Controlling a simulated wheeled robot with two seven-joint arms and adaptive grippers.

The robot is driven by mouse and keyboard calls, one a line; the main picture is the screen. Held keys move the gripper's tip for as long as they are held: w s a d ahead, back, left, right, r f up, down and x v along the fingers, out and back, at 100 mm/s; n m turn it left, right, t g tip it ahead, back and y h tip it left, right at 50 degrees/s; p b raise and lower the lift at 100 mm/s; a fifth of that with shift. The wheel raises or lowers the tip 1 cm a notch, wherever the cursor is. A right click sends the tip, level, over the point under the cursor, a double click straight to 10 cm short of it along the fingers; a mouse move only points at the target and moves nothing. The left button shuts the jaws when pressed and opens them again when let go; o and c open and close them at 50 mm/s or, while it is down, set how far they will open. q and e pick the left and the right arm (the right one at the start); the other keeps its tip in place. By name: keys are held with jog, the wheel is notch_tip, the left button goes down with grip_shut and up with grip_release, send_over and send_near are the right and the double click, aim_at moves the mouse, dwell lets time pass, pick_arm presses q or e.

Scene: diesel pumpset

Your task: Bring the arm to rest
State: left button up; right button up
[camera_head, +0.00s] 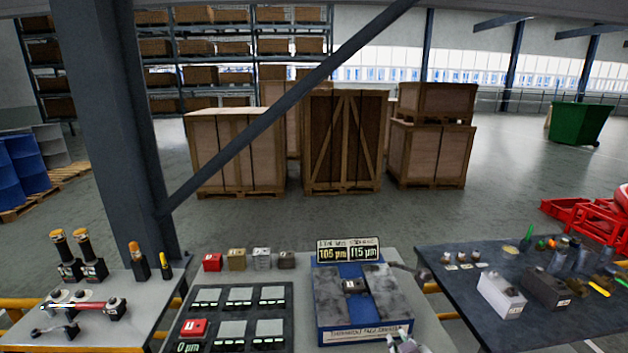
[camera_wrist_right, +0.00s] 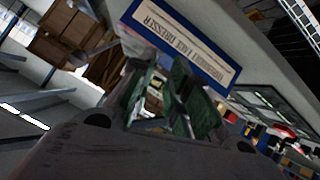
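My right gripper (camera_head: 405,343) shows only in part at the bottom edge of the head view, just in front of the blue fixture (camera_head: 323,310) with its white label. In the right wrist view, its two green-padded fingers (camera_wrist_right: 168,102) stand apart with a gap between them, and I see nothing held there. The blue label edge of the fixture (camera_wrist_right: 180,45) is beyond the fingers. A small dark block (camera_head: 355,287) sits in the middle of the fixture between two grey plates. My left gripper is not in view.
A dark tray (camera_head: 238,314) with several pale pads and a red block (camera_head: 194,328) lies left of the fixture. Several small blocks stand behind it. A display (camera_head: 348,250) stands at the fixture's back. The right table (camera_head: 470,300) holds boxes and tools; the left table (camera_head: 135,318) holds more parts.

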jog(key=s+d+f+m+g, duration=0.1)
jog(key=s+f+g, duration=0.4)
jog(key=s, duration=0.4)
jog(key=s+d+f+m+g, duration=0.1)
jog(key=s+f+g, duration=0.2)
jog(key=s+f, duration=0.45)
jog(key=s+f+g, duration=0.1)
jog(key=s+f, duration=0.1)
jog(key=f, duration=1.4)
jog(key=s+f, duration=0.2)
jog(key=f, duration=1.4)
jog(key=s+d+f, duration=0.2)
jog(key=s+f, duration=0.7)
jog(key=s, duration=0.2)
jog(key=s+d+f+g, duration=0.1)
jog(key=s+d+f, duration=0.1)
jog(key=s+f, duration=0.8)
jog(key=shift+s+f+n+g+y, duration=0.2)
jog(key=shift+s+n+g+y, duration=0.1)
jog(key=shift+s, duration=0.2)
